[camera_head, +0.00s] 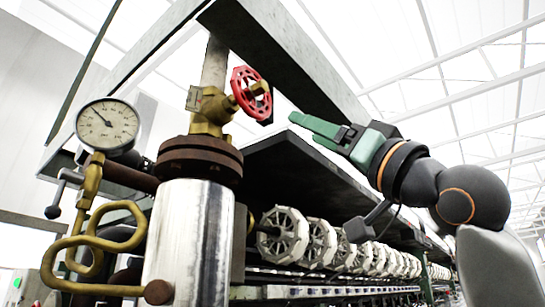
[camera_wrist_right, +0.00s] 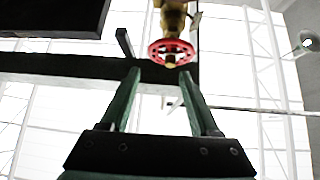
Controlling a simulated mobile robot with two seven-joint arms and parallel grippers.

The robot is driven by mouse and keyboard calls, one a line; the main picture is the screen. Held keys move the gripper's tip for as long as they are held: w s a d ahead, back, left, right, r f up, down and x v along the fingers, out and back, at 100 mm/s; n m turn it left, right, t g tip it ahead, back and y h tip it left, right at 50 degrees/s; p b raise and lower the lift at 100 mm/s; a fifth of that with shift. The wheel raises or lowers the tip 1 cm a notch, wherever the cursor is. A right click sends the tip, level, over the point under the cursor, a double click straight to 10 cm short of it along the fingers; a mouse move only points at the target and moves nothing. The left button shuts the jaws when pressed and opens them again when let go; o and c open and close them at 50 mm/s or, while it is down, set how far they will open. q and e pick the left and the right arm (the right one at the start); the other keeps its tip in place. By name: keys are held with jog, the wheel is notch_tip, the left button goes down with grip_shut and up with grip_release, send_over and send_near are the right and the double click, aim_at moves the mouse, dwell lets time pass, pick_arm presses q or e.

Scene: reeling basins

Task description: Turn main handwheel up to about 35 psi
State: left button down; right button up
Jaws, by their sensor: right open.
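The red main handwheel (camera_head: 250,93) sits on a brass valve (camera_head: 211,108) above a rusty flange. In the right wrist view the handwheel (camera_wrist_right: 171,52) lies just beyond the fingertips, near the gap between them. My right gripper (camera_head: 300,122) is open and empty, to the right of the wheel and a little lower, apart from it. Its two green fingers also show in the right wrist view (camera_wrist_right: 159,74). The round pressure gauge (camera_head: 107,124) is at the left, its needle pointing to the upper left; its numbers are too small to read. My left gripper is not in view.
A thick steel pipe (camera_head: 188,240) stands under the valve, with a bent brass pipe (camera_head: 95,241) at its left. A dark beam (camera_head: 285,62) runs overhead behind the wheel. A row of pale reels (camera_head: 282,236) lies below my right arm.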

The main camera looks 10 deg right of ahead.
aim_at(266, 84)
jog(key=shift+n+y, duration=0.4)
jog(key=shift+y, duration=0.1)
jog(key=w+a+r+p, duration=0.1)
jog(key=a+r+p, duration=0.1)
jog(key=r, duration=0.1)
jog(key=w+a+r+p, duration=0.1)
jog(key=a+r+p, duration=0.1)
jog(key=r, duration=0.2)
jog(key=w+a+r+p, duration=0.1)
jog(key=a+r+p, duration=0.1)
jog(key=r+p, duration=0.1)
jog(key=shift+w+r, duration=0.3)
jog(key=shift+r, duration=0.4)
jog(key=shift+c, duration=0.2)
grip_shut()
